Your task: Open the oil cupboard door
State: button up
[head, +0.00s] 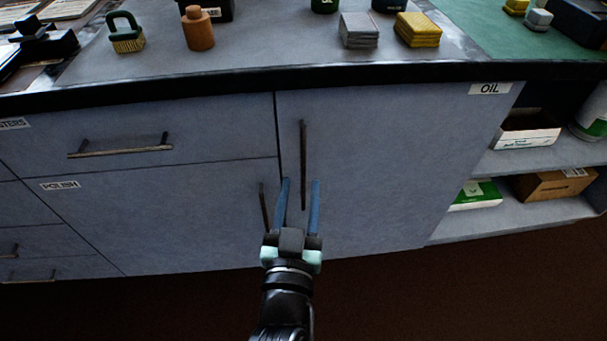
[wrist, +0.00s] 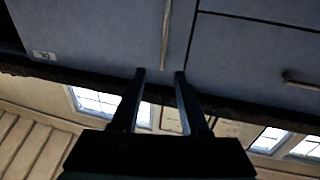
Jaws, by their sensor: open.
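The oil cupboard door (head: 390,160) is a blue-grey panel with an "OIL" label (head: 490,88) at its upper right. It sits flush with the cabinet front, closed. Its dark vertical bar handle (head: 303,150) is near the door's left edge. My gripper (head: 300,182) is open, its two blue fingers pointing up in the head view, on either side of the handle's lower part as seen there. In the wrist view the handle (wrist: 167,30) runs up from just above the space between the fingertips (wrist: 159,74). Contact and depth between fingers and handle cannot be told.
Left of the door are a drawer with a horizontal handle (head: 120,148) and a "POLISH" door (head: 150,215) with a vertical handle (head: 264,208). Open shelves (head: 545,158) with boxes stand to the right. The worktop (head: 270,50) above holds a brush, a bottle and stacked pads.

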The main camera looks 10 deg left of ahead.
aim_at(303, 156)
jog(key=w+f, duration=0.1)
jog(key=w, duration=0.3)
jog(key=w+a+f, duration=0.1)
jog(key=w, duration=0.3)
jog(key=w+a+f+b, duration=0.1)
jog(key=w, duration=0.3)
jog(key=shift+a, duration=0.15)
grip_shut()
dwell(1.3)
